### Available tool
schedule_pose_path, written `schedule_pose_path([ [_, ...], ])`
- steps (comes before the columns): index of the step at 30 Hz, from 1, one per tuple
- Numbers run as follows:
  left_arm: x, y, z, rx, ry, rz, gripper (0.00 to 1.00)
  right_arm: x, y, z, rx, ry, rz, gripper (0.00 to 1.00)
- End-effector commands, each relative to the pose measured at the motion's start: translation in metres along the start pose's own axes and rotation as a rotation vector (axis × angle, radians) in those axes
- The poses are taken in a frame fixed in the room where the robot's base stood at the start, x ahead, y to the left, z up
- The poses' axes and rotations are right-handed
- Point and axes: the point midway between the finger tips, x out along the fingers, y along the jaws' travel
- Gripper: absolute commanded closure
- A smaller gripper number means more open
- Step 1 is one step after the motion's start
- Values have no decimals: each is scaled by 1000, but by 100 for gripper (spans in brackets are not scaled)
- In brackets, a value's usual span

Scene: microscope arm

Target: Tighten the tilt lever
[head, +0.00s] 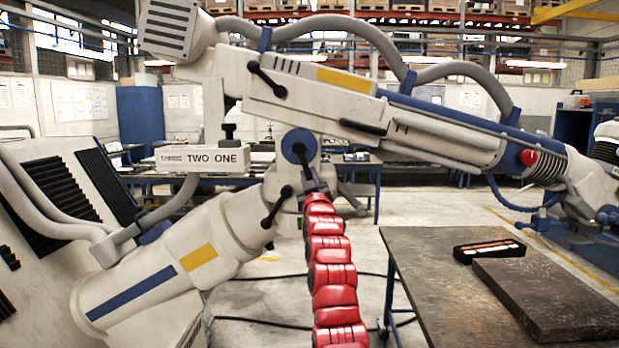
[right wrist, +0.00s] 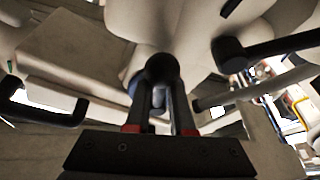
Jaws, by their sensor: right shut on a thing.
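A large white and blue microscope arm (head: 290,95) fills the head view, with several black levers on its joints. My right arm, red and segmented, rises from the bottom to the joint below the upper beam. My right gripper (head: 312,187) is at a short black lever (head: 304,160) there; its fingers are hard to make out in the head view. In the right wrist view the gripper (right wrist: 161,90) is shut on this lever, whose round black knob (right wrist: 161,67) shows at the fingertips. My left gripper is out of view.
Another black lever (head: 277,207) sits just left of the gripper and others are on the upper beam. A dark metal table (head: 430,262) with a slab (head: 550,300) and a black tray (head: 489,250) stands at right. Cables cross the floor.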

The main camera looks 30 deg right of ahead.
Motion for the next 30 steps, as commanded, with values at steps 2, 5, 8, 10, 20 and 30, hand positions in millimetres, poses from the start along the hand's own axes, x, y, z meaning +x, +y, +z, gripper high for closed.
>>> schedule_pose_path([
  [2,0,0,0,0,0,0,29,0,0,0,0,0,0,100],
  [5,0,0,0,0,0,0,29,0,0,0,0,0,0,61],
  [8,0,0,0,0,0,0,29,0,0,0,-1,0,0,49],
  [10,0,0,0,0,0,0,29,0,0,0,-1,0,0,49],
  [20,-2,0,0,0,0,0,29,-5,1,1,-1,2,2,49],
  [30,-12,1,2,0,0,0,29,-46,0,1,-3,5,1,49],
])
